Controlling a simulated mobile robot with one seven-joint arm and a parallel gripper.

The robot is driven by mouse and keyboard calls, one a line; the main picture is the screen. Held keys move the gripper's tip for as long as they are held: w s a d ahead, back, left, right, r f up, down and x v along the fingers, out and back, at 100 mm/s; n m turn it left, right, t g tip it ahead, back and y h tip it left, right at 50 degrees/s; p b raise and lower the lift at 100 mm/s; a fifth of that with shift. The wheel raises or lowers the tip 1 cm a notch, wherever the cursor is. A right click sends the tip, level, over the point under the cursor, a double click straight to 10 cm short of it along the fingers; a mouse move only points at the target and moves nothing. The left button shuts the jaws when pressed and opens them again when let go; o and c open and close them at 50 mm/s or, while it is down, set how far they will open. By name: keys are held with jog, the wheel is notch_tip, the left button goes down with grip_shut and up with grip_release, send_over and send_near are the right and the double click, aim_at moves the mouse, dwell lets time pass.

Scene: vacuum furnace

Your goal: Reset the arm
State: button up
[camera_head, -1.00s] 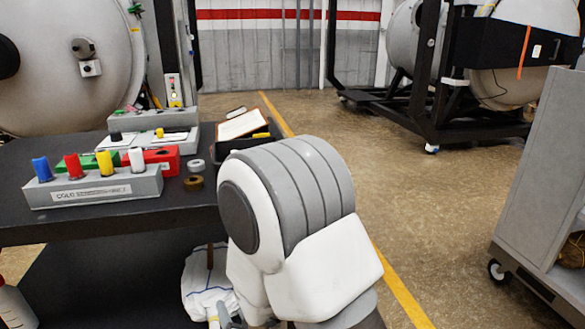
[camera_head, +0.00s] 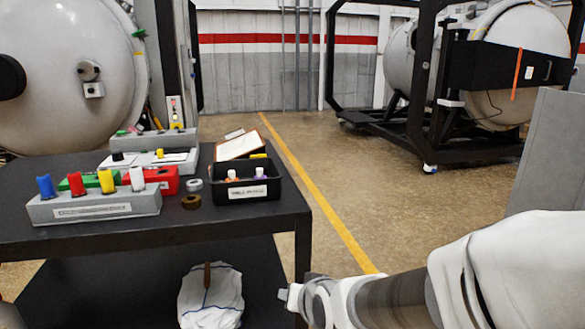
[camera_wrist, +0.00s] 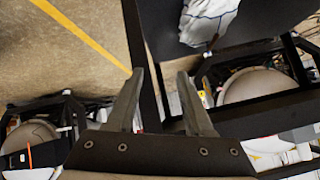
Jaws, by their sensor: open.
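My gripper (camera_wrist: 160,88) shows in the wrist view with its two fingers spread apart and nothing between them. In the head view my arm reaches in from the lower right, and its wrist end lies just right of the front leg of the black table (camera_head: 270,222). The gripper fingers themselves are hard to make out there. The wrist view shows the table's dark edge just beyond the fingers, with the white cloth bag (camera_wrist: 208,20) above them.
The table holds a grey rack (camera_head: 90,208) with coloured pegs, red and green boxes, rings and a black bin (camera_head: 246,190). The white bag (camera_head: 211,298) sits on the lower shelf. A grey cabinet (camera_head: 548,155) stands at right.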

jog(key=s+d+r+g+h, duration=0.2)
jog(key=s+d+r, duration=0.2)
jog(key=s+d, duration=0.4)
jog(key=s+d+r+g+h, duration=0.1)
jog(key=s+d+r+g, duration=0.1)
jog(key=s+d+r, duration=0.5)
notch_tip(320, 180, up, 22)
jog(key=s+a+p, duration=0.1)
jog(key=a+p, duration=0.1)
jog(key=p, duration=2.3)
jog(key=shift+s+r+n+p, duration=0.15)
jog(key=shift+s+n+p, duration=0.15)
jog(key=shift+s+n, duration=0.1)
